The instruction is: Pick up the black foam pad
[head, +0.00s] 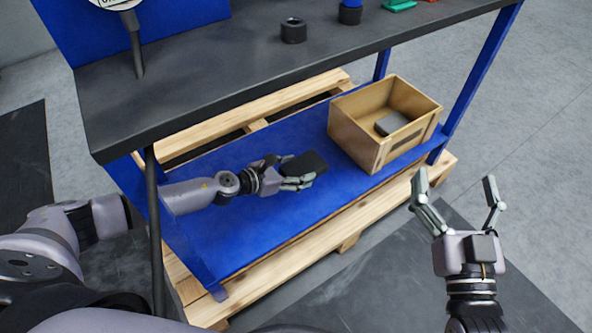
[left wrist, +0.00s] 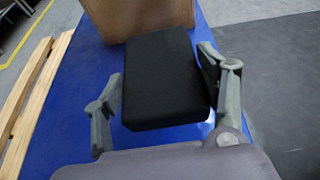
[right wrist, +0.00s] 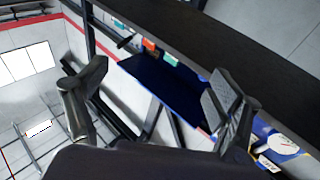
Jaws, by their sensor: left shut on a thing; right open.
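The black foam pad (head: 305,166) is a dark, flat block held by my left gripper (head: 297,181) over the blue lower shelf, left of the wooden crate. In the left wrist view the pad (left wrist: 165,80) sits between the two fingers of the left gripper (left wrist: 160,108), and its far end is near the crate wall. My right gripper (head: 457,190) is open and empty, in front of the bench on the right. It also shows open in the right wrist view (right wrist: 150,95).
The wooden crate (head: 357,143) stands at the shelf's right end with a grey block (head: 391,123) inside. The blue shelf (head: 240,232) is mostly clear. The dark bench top (head: 220,75) overhangs the shelf and carries a black ring-like part (head: 293,31). A thin dark post (head: 155,230) stands near my left arm.

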